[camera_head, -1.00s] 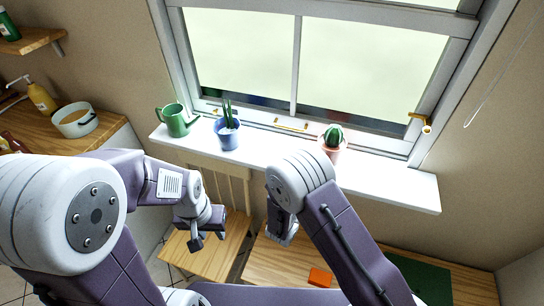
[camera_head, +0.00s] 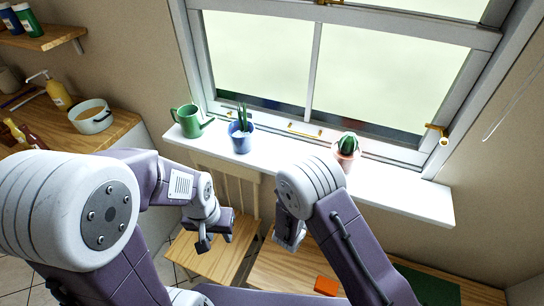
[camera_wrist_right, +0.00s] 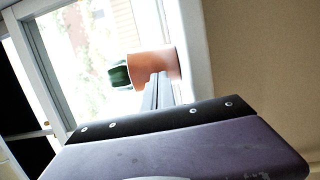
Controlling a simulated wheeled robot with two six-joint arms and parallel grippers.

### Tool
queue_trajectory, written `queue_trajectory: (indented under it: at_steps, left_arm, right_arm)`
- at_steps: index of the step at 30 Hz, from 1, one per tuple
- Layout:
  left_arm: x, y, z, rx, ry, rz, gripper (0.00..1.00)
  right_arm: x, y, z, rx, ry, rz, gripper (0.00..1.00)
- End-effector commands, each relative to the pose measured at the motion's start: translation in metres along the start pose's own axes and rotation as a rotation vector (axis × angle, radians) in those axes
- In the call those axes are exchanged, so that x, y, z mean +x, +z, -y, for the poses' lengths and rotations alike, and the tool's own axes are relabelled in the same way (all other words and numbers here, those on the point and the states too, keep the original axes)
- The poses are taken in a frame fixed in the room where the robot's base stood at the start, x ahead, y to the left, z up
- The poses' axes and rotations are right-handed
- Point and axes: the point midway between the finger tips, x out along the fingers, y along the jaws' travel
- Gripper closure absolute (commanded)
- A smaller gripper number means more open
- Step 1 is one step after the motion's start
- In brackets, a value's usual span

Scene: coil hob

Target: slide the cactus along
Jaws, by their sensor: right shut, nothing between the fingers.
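The green cactus (camera_head: 348,144) stands upright in a terracotta pot (camera_head: 345,160) on the white windowsill (camera_head: 400,193). In the right wrist view the pot (camera_wrist_right: 152,66) and cactus (camera_wrist_right: 119,76) appear turned sideways. My right gripper (camera_wrist_right: 158,90) is shut and empty, its fingers overlapping the pot's edge in that view. I cannot tell whether they touch it. The head view does not show its fingertips clearly. My left gripper (camera_head: 214,242) hangs open and empty below the sill, well away from the cactus.
A blue pot with a spiky plant (camera_head: 241,138) and a green watering can (camera_head: 190,121) stand left on the sill. The sill right of the cactus is clear. The window (camera_head: 385,70) rises behind. An orange block (camera_head: 326,286) lies on the wooden surface below.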

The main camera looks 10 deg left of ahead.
Motion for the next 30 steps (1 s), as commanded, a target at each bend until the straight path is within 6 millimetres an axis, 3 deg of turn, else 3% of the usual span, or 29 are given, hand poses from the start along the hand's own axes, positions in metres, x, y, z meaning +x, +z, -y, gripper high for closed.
queue_trajectory:
  at_steps: [8, 14, 21, 30]
  left_arm:
    - [0.004, 0.0, 0.0, 0.0, 0.0, 0.0, 0.64]
    - [0.021, 0.002, 0.0, 0.0, 0.0, 0.0, 0.64]
    - [0.03, 0.003, 0.001, 0.0, 0.0, 0.0, 0.64]
    - [0.035, 0.004, 0.001, 0.0, 0.0, 0.0, 0.64]
  right_arm:
    - [-0.001, -0.006, 0.001, 0.004, 0.001, 0.001, 1.0]
    - [-0.004, -0.032, 0.004, 0.006, 0.001, 0.008, 1.0]
    - [-0.064, -0.031, 0.002, 0.002, 0.0, 0.003, 1.0]
    - [-0.101, -0.03, 0.001, 0.0, 0.0, 0.009, 1.0]
